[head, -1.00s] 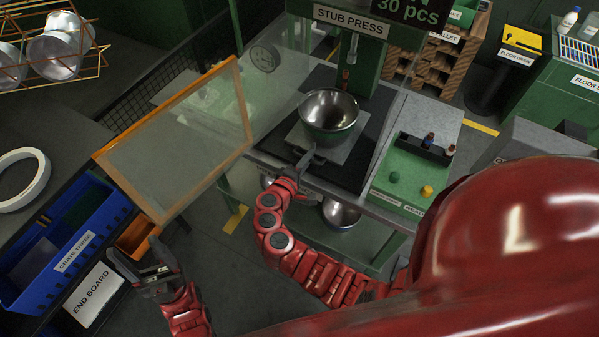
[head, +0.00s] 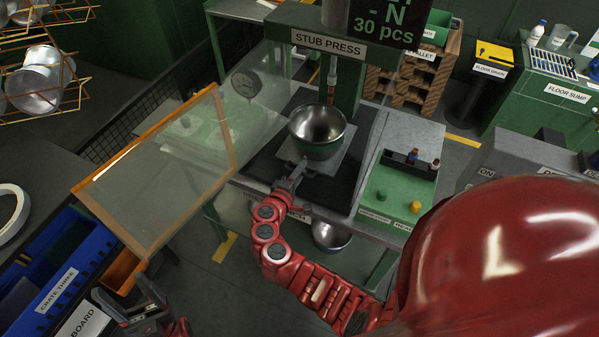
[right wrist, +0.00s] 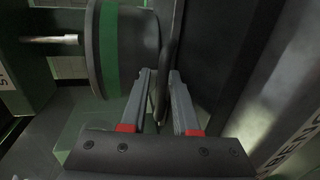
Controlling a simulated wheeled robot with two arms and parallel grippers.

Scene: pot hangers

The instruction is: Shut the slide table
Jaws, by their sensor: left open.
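The slide table (head: 337,165) is a grey plate on the black bed under the stub press. A metal bowl with a green band (head: 317,131) stands on it. My right gripper (head: 292,176) is at the plate's front left edge. In the right wrist view its fingers (right wrist: 163,88) close in on both sides of a dark upright bar, which looks like the table's handle. The bowl's dark side with its green band (right wrist: 108,50) is close by at the left. My left gripper (head: 128,298) is open and empty at the lower left, near the orange-framed guard.
A clear orange-framed guard (head: 160,170) stands left of the press. The stub press (head: 330,45) rises behind the bowl. A green tray (head: 390,190) with small knobs lies to the right. A blue crate (head: 65,265) is at the lower left. A second bowl (head: 331,236) sits below the bench.

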